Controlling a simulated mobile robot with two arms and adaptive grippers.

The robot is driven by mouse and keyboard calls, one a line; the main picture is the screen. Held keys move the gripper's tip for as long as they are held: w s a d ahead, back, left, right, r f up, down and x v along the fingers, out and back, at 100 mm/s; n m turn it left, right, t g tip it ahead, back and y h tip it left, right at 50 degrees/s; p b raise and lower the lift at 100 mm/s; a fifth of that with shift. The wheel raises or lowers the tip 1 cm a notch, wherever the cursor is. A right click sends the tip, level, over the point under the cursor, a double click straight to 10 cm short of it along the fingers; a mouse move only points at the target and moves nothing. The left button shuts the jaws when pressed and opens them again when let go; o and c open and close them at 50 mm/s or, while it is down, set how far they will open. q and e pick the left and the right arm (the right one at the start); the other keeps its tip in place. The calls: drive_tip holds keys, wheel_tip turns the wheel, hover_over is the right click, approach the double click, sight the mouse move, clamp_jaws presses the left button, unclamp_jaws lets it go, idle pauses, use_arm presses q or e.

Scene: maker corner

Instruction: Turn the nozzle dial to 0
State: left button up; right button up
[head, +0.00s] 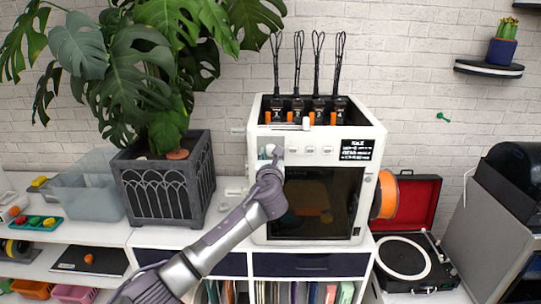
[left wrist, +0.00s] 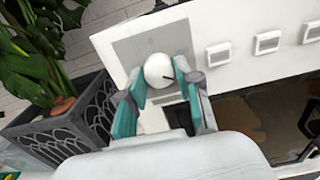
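The 3D printer (head: 318,137) is a white box with a dark door. In the head view the left gripper (head: 271,157) largely covers the dial. I cannot read any numbers around the dial. My right gripper is out of view.
Several small square buttons (left wrist: 267,42) sit right of the dial, with a display (head: 356,149) beyond them. A large plant in a dark planter (head: 166,190) stands close on the left. An orange spool (head: 388,194) and a record player (head: 403,257) are on the right.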

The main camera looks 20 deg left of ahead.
use_arm(q)
clamp_jaws()
drive_tip(key=shift+n, duration=0.3)
drive_tip(key=n+b, duration=0.8)
drive_tip(key=n, duration=1.5)
drive_tip(key=shift+n, duration=0.3)
drive_tip(key=o, duration=0.8)
unclamp_jaws()
drive_tip(key=shift+r, duration=0.1)
